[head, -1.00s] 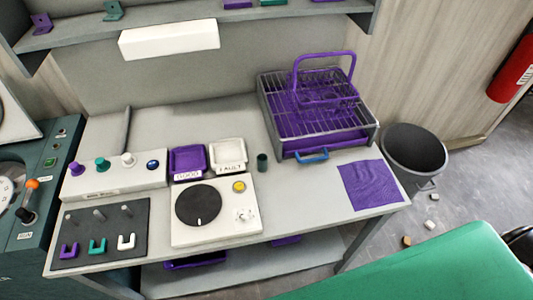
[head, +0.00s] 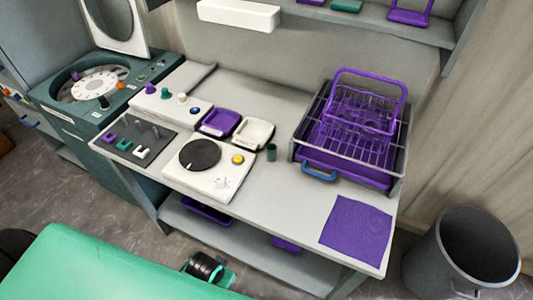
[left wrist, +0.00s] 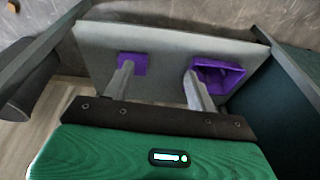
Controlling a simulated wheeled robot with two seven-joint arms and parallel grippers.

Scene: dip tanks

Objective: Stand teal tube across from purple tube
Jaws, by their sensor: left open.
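A white block (head: 175,106) on the bench holds capped tubes. The purple-capped one (head: 150,88) is leftmost, the teal tube (head: 166,93) is beside it, and a white-capped one (head: 182,97) follows. At the far left, a teal machine with its lid up has a round white rotor (head: 97,82). A small purple top, perhaps the purple tube (head: 75,75), shows at the rotor's far left edge. The rotor's other positions are too small to read. My left gripper (left wrist: 160,84) is open and empty in the left wrist view, above the lower shelf. My right gripper is out of view.
A dark mat (head: 133,138) with pegs and coloured clips lies before the block. A wire basket (head: 350,130) and bin (head: 462,255) are farther right.

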